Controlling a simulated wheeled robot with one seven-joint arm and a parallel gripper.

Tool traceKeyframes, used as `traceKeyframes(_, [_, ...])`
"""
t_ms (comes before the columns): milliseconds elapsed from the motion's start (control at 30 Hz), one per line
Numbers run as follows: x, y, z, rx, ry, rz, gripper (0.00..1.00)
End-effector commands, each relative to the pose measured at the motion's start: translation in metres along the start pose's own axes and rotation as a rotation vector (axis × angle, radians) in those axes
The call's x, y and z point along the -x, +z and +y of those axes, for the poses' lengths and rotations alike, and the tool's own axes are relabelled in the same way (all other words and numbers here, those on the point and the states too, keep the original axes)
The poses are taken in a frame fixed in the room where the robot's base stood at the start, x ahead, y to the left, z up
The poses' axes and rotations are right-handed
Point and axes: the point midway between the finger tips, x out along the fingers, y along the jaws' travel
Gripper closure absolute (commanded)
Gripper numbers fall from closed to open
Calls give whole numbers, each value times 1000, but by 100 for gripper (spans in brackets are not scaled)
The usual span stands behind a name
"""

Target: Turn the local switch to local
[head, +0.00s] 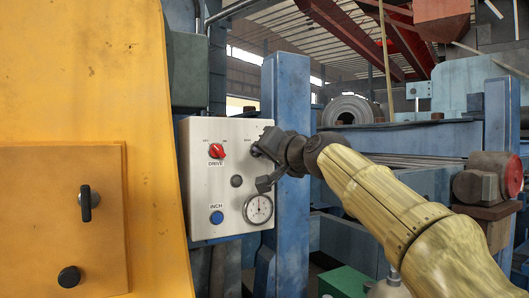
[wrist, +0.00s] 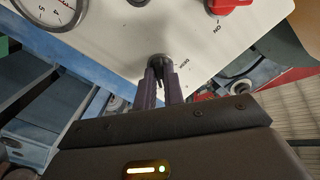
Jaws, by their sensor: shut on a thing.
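The local switch (wrist: 160,61) is a small dark knob on the white control panel (head: 196,225). In the wrist view its top shows between and just beyond my fingers. My gripper (wrist: 164,76) is shut on this knob, one finger on each side. In the head view my gripper (head: 262,152) reaches the panel's upper right from the right and hides the switch. A small label stands beside the knob; I cannot read it clearly, so the switch's setting cannot be told.
The panel also carries a red DRIVE knob (head: 217,151), a blue INCH button (head: 217,217), a dark round part (head: 236,181) and a dial gauge (head: 258,209) close below my gripper. A yellow cabinet (head: 75,80) stands left; a blue post (head: 292,220) stands right behind the panel.

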Motion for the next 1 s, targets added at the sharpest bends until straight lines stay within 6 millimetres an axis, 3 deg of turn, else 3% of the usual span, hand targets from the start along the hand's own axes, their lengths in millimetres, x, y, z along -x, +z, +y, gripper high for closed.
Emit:
traceKeyframes(300, [1,-2,-2,-124,-2,6,100])
traceKeyframes(767, [1,-2,-1,-140,-2,7,100])
traceKeyframes(800, [1,-2,-1,-140,-2,7,84])
traceKeyframes(867, [1,-2,-1,-140,-1,6,72])
traceKeyframes(900, [1,-2,-1,-140,-1,6,68])
traceKeyframes(1000, [0,-2,-1,-140,-1,4,68])
